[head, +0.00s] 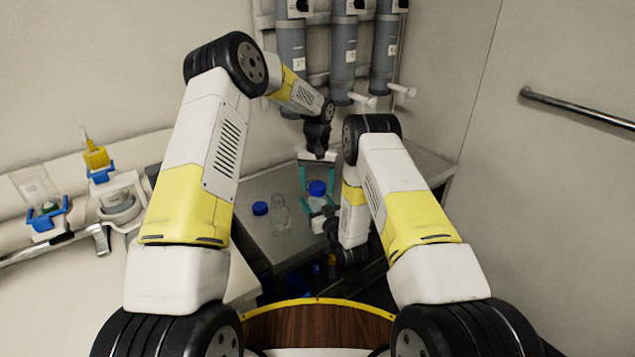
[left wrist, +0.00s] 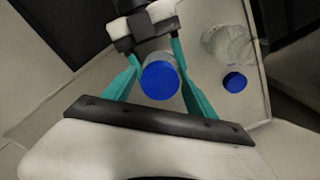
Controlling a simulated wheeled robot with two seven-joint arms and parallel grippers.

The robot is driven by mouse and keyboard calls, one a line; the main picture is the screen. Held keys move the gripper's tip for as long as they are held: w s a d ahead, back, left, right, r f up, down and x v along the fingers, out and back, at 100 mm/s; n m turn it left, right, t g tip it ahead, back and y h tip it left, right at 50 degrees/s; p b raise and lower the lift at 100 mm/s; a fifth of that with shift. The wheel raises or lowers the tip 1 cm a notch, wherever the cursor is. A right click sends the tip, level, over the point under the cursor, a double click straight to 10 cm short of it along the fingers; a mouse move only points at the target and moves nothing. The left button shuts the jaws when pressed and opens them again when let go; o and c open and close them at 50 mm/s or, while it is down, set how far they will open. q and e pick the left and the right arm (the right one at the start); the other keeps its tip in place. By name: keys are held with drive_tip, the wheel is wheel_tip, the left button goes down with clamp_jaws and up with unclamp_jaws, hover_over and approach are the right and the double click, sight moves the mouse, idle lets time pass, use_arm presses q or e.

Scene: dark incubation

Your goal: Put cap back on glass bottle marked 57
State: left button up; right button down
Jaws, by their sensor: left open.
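A clear bottle (head: 316,203) with a blue cap (head: 317,188) on top stands upright at the right of the grey table. In the left wrist view the blue cap (left wrist: 160,81) is seen from above. My left gripper (head: 317,188) is open, pointing down, its teal fingers on either side of the cap with gaps. My right gripper (head: 325,220) is low beside this bottle; its fingers are mostly hidden, so its hold is unclear. An uncapped glass bottle (head: 281,217) stands to the left, with a loose blue cap (head: 260,208) beside it. The number 57 is not readable.
The grey table (head: 262,187) is mostly bare behind the bottles. Grey cylinders (head: 343,50) hang on the back wall above. A shelf at left holds a blue holder with a yellow item (head: 96,157). A rail (head: 575,108) runs along the right wall.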

use_arm(q)
drive_tip(key=shift+c, duration=0.3)
clamp_jaws()
drive_tip(key=shift+o, duration=1.1)
unclamp_jaws()
drive_tip(key=shift+r, duration=0.1)
wheel_tip(320, 180, up, 12)
use_arm(e)
drive_tip(key=shift+c, duration=1.5)
unclamp_jaws()
